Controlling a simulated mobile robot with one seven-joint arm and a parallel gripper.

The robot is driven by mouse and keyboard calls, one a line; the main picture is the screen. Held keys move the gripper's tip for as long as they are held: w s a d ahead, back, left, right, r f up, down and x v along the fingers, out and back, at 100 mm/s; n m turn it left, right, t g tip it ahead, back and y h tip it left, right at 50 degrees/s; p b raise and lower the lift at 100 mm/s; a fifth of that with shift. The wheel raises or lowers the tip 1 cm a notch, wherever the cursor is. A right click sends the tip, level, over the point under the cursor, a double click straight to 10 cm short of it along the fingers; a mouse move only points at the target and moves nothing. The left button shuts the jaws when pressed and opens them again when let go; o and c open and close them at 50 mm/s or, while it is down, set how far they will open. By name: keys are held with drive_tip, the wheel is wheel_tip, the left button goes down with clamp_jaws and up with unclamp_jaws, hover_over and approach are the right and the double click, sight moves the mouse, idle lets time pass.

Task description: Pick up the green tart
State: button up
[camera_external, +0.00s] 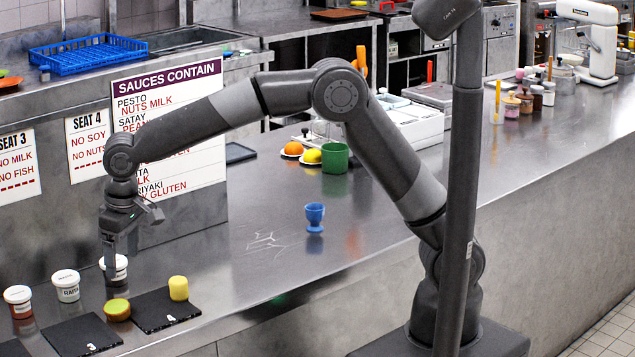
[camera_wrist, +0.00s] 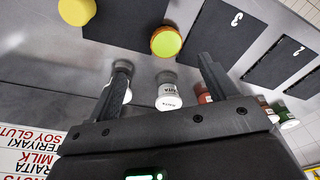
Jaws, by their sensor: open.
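The green tart (camera_external: 117,309), with a green top and an orange-yellow side, sits at the left edge of slate 4 (camera_external: 152,318), on the front part of the counter. In the wrist view the tart (camera_wrist: 166,41) shows whole, just beyond the fingertips and roughly centred between them. My gripper (camera_external: 121,262) points down, open and empty, above and behind the tart near the white-lidded tubs. Its two fingers also show spread apart in the wrist view (camera_wrist: 164,66).
A yellow cylinder (camera_external: 178,288) stands on slate 4. Slate 3 (camera_external: 80,337) lies left of the tart. White-lidded tubs (camera_external: 66,285) stand behind, close to my fingers. A sauces sign (camera_external: 205,205) stands behind them. A blue cup (camera_external: 314,217) stands farther right.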

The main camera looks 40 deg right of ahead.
hover_over(117, 306)
drive_tip(key=s+d, duration=0.1)
wheel_tip(117, 306, down, 6)
drive_tip(key=shift+s+d+r, duration=0.1)
drive_tip(key=shift+d, duration=0.05)
drive_tip(key=f, duration=0.3)
drive_tip(key=w+a+f, duration=0.1)
drive_tip(key=f, duration=0.1)
drive_tip(key=shift+w+a, duration=0.1)
drive_tip(key=c, duration=0.8)
